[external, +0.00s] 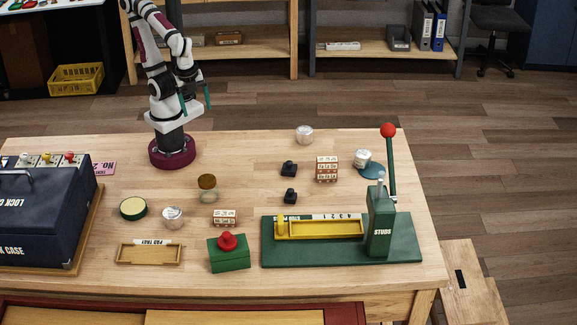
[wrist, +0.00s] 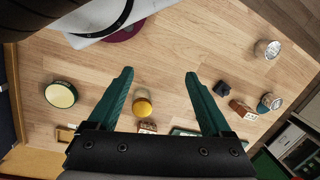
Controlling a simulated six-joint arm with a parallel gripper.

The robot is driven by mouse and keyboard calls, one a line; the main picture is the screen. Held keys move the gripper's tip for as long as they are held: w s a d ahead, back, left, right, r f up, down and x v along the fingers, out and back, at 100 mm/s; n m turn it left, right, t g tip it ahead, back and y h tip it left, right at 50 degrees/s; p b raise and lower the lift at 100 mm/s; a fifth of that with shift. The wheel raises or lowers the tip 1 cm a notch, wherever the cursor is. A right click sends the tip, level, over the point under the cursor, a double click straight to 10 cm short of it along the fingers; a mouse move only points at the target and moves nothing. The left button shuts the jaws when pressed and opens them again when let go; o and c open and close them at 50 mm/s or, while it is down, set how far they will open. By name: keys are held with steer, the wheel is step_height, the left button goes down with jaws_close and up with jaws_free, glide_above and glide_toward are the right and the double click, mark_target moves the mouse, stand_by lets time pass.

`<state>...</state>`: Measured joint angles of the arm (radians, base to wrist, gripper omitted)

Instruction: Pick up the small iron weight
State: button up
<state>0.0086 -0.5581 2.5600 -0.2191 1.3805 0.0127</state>
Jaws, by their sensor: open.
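Two small dark blocks with knobs on top stand on the table in the external view, one farther back (external: 289,168) and one nearer (external: 290,197). They look like iron weights; the nearer one looks slightly smaller. One dark block (wrist: 221,88) shows in the wrist view, just right of the right finger; the other is not clearly visible there. My gripper (external: 196,111) is raised near my base at the table's back left, well left of both blocks. In the wrist view, my gripper (wrist: 160,73) has its fingers wide apart with nothing held between them.
A brown-topped jar (external: 208,187), silvery tins (external: 173,217) and number blocks (external: 327,168) stand around. The green stud press (external: 378,225) with its tall red-knobbed lever is at front right. A green red-button box (external: 229,252), wooden tray (external: 150,252) and dark lock case (external: 40,215) line the front.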

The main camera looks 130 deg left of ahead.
steer(key=w+d+f+n+t+h, duration=0.25)
steer(key=w+f, duration=0.35)
steer(key=w, duration=0.6)
steer(key=n+t+y, duration=0.3)
steer(key=n+t, duration=0.2)
steer(key=t, duration=0.2)
glide_toward(288, 192)
steer(key=shift+m+h, duration=0.25)
steer(key=d, duration=0.1)
steer(key=d+f, duration=0.1)
steer(key=d, duration=0.1)
steer(key=d+f, duration=0.1)
steer(key=d, duration=0.1)
steer(key=shift+w, duration=0.1)
steer(key=a+n+y, duration=0.1)
steer(key=a+f+n+t+y, duration=0.1)
steer(key=a, duration=0.1)
steer(key=a+f+t, duration=0.1)
steer(key=shift+a+f+n+t+y, duration=0.15)
steer(key=shift+a+n+t+y, duration=0.1)
steer(key=shift+n+y, duration=0.15)
steer(key=shift+a+f, duration=0.1)
steer(key=shift+a, duration=0.2)
steer(key=x, duration=0.6)
steer(key=shift+w+a+f, duration=0.1)
steer(key=shift+w+a, duration=0.1)
steer(key=shift+w, duration=0.15)
jaws_close()
